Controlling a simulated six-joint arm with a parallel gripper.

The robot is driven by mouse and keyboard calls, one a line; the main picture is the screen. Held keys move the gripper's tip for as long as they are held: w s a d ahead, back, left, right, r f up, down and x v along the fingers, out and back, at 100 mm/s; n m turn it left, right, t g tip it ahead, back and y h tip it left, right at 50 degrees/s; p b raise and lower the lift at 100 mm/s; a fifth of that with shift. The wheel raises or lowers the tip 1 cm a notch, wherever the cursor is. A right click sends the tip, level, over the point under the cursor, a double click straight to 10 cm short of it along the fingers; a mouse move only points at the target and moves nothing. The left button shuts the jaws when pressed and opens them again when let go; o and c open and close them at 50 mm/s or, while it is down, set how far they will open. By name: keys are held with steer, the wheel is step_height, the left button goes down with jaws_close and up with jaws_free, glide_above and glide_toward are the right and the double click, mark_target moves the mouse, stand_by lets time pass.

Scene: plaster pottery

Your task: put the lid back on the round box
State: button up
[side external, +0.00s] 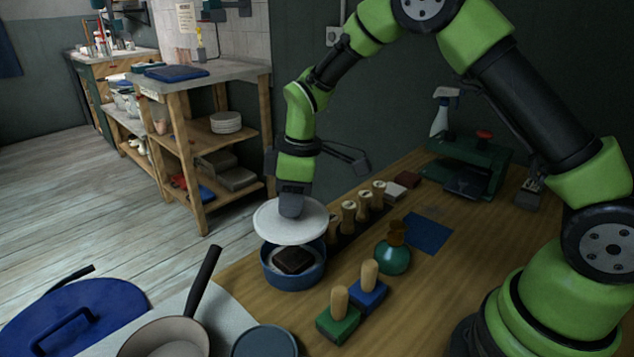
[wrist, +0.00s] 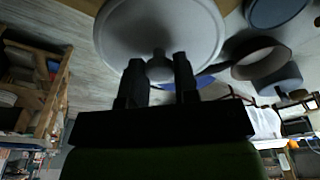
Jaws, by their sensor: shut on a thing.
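The lid is a white disc (side external: 268,221) with a knob hidden in the side view by my gripper (side external: 291,208). My gripper is shut on the knob, and the lid hangs just above the round box. In the wrist view the lid (wrist: 160,22) fills the top middle, with its knob between the fingers (wrist: 160,68). The round box (side external: 292,281) is blue, stands open on the wooden bench and holds a dark block (side external: 293,261). The lid hides the back of the box rim. A gap shows at the front.
Wooden stamps (side external: 362,204) stand in a row behind the box. A green stamp block (side external: 338,318), a blue one (side external: 368,293) and a teal bottle (side external: 393,258) stand to its right. A pan (side external: 165,337) with a raised handle lies front left.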

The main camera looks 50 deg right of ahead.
steer(key=shift+a+f, duration=0.15)
steer(key=shift+a, duration=0.05)
steer(key=shift+d+f, duration=0.1)
steer(key=shift+f, duration=2.9)
steer(key=shift+f, duration=0.15)
steer(key=o, duration=1.5)
steer(key=shift+r, duration=3.5)
